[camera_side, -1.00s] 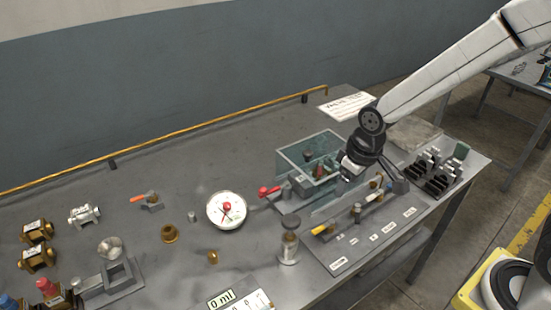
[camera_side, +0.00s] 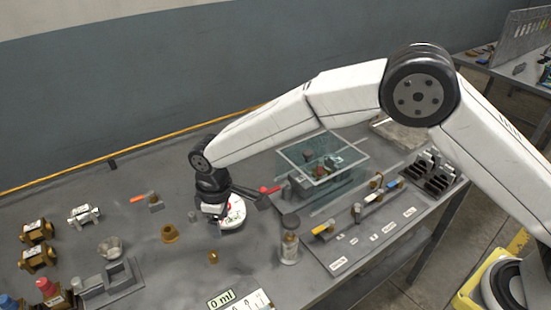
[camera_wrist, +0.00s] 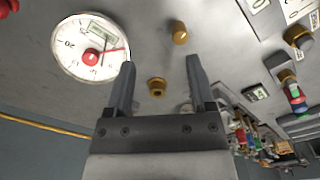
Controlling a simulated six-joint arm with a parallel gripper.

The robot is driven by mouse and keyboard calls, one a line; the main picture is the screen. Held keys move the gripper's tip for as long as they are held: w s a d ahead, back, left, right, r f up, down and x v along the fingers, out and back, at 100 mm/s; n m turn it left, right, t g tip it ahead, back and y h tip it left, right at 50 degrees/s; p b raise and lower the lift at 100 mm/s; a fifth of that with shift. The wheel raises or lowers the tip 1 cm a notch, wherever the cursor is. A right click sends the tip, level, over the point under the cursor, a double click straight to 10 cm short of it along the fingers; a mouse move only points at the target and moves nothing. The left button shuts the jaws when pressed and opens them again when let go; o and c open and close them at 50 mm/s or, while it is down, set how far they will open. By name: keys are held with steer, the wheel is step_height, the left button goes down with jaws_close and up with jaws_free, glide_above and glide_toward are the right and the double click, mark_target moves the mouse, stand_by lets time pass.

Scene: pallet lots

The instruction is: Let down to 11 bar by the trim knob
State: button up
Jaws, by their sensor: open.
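The round white pressure gauge (camera_wrist: 72,55) has a red centre, a red needle and a small display window; the scale is too small to read surely. In the side view the gauge (camera_side: 238,211) is partly hidden behind my gripper (camera_side: 216,228). In the wrist view my gripper (camera_wrist: 160,63) is open, its fingers apart with nothing held between them. A small brass knob (camera_wrist: 179,33) is beyond the fingertips; in the side view this brass knob (camera_side: 213,257) stands in front of the gauge. No label shows which part is the trim knob.
A flared brass collar (camera_side: 170,234) stands left of my gripper. A glass-walled tank (camera_side: 345,170) and a red-handled lever (camera_side: 268,190) are to the right. A metal-capped jar (camera_side: 289,248) and a labelled board (camera_side: 340,262) are at front right. Brass fittings (camera_side: 38,258) stand at left.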

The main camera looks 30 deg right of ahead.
mark_target(212, 253)
steer(key=shift+s+a+f+n, duration=0.1)
steer(key=shift+a+f+n, duration=0.2)
steer(key=shift+a, duration=0.6)
steer(key=shift+s+a+f+n, duration=0.15)
steer(key=shift+a+f, duration=0.25)
steer(key=shift+a, duration=0.45)
steer(key=shift+f, duration=3.9)
jaws_close()
